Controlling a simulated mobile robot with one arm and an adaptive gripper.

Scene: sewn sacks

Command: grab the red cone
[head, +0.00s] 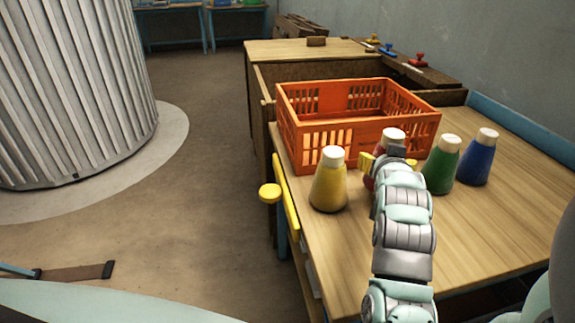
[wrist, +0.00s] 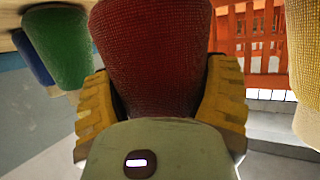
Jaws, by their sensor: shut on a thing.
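The red cone (wrist: 152,50) fills the middle of the wrist view, a woven red body between the two yellow finger pads of my gripper (wrist: 160,105). The pads press on it from both sides. In the head view the red cone (head: 393,136) shows its pale top, and my arm hides most of its body. My gripper (head: 378,164) is shut on it beside the crate. I cannot tell whether the cone touches the table.
A yellow cone (head: 329,182) stands to the left, a green cone (head: 441,167) and a blue cone (head: 477,160) to the right. An orange crate (head: 313,127) stands just behind on the wooden table (head: 480,225). The table's right front is clear.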

